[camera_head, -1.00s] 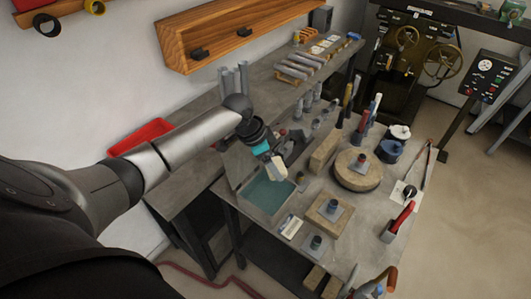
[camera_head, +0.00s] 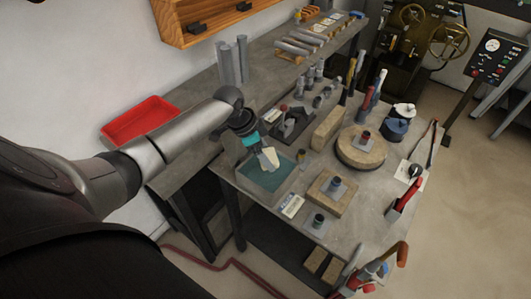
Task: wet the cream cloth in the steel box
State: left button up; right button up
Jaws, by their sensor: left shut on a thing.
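The steel box (camera_head: 245,182) is an open rectangular container with teal-grey liquid inside, at the near left of the workbench. My left gripper (camera_head: 260,150) reaches in from the left, over the box's back part. It is shut on the cream cloth (camera_head: 269,159), a small pale piece hanging down from the jaws. The cloth shows against the liquid and the box's back right rim. I cannot tell whether its lower end touches the liquid. My right gripper is not in view.
Right of the box are a label card (camera_head: 292,206), a square block with a post (camera_head: 331,188) and a round wooden disc (camera_head: 360,149). A long tan block (camera_head: 328,129) stands behind. A red tray (camera_head: 139,120) lies on the left bench. Upright tools stand further back.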

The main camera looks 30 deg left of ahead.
pick_arm(q)
jog(key=shift+f+b, duration=0.4)
jog(key=shift+f, duration=0.3)
jog(key=shift+f+b, duration=1.55)
jog(key=shift+f, duration=0.85)
notch_tip(320, 180, up, 7)
jog(key=p, duration=0.7)
notch_tip(320, 180, up, 6)
jog(key=p, duration=0.6)
jog(key=shift+r, duration=0.1)
